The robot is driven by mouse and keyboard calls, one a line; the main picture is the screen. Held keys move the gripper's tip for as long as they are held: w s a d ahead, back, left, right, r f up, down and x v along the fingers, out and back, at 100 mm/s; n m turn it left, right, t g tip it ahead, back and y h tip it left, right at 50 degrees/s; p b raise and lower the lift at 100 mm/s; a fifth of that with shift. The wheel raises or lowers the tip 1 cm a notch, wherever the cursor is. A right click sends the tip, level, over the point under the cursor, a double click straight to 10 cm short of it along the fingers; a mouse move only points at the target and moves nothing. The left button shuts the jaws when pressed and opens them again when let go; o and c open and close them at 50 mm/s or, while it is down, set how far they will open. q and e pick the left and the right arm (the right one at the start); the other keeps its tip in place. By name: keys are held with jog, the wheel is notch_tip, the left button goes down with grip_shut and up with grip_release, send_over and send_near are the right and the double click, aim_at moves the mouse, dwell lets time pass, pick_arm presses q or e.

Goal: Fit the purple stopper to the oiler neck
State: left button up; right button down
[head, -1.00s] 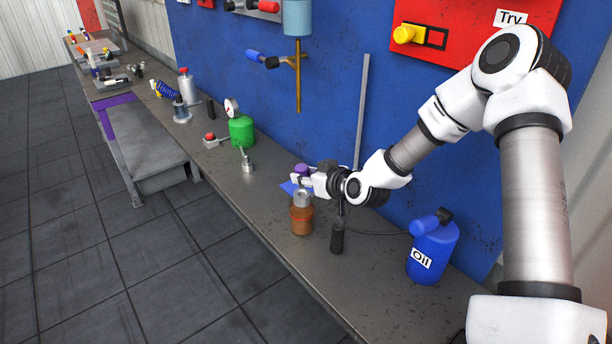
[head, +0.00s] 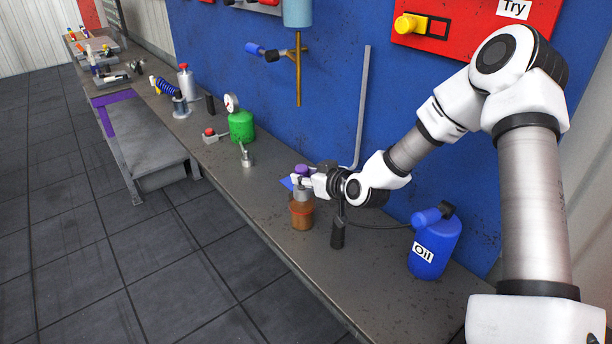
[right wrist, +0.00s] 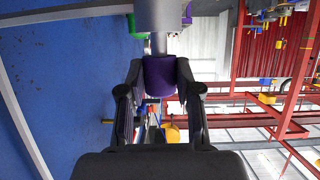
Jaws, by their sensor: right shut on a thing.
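My right gripper (head: 303,178) is shut on the purple stopper (head: 301,169), directly above the oiler. The oiler has an orange-brown body (head: 301,214) and a grey neck (head: 301,195), and stands upright on the bench. In the right wrist view, the purple stopper (right wrist: 159,76) sits between both fingers of the gripper (right wrist: 160,92). A thin grey stem (right wrist: 158,43) runs from it to the wide grey neck (right wrist: 160,14) at the top edge. I cannot tell whether the stem is inside the neck. My left gripper is not in view.
A black-handled tool (head: 338,234) stands just right of the oiler, and a blue oil can (head: 435,250) further right. A small metal part (head: 246,157) and a green tank (head: 241,126) stand to the left. The blue wall panel (head: 330,100) rises behind. The bench front is clear.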

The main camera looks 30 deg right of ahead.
jog(key=shift+f+b, duration=0.8)
jog(key=shift+f, duration=0.3)
jog(key=c, duration=0.7)
grip_release()
jog(key=shift+s, duration=0.1)
jog(key=v, duration=0.7)
jog(key=shift+s+r, duration=0.1)
jog(key=shift+s, duration=0.05)
jog(key=shift+a, duration=0.1)
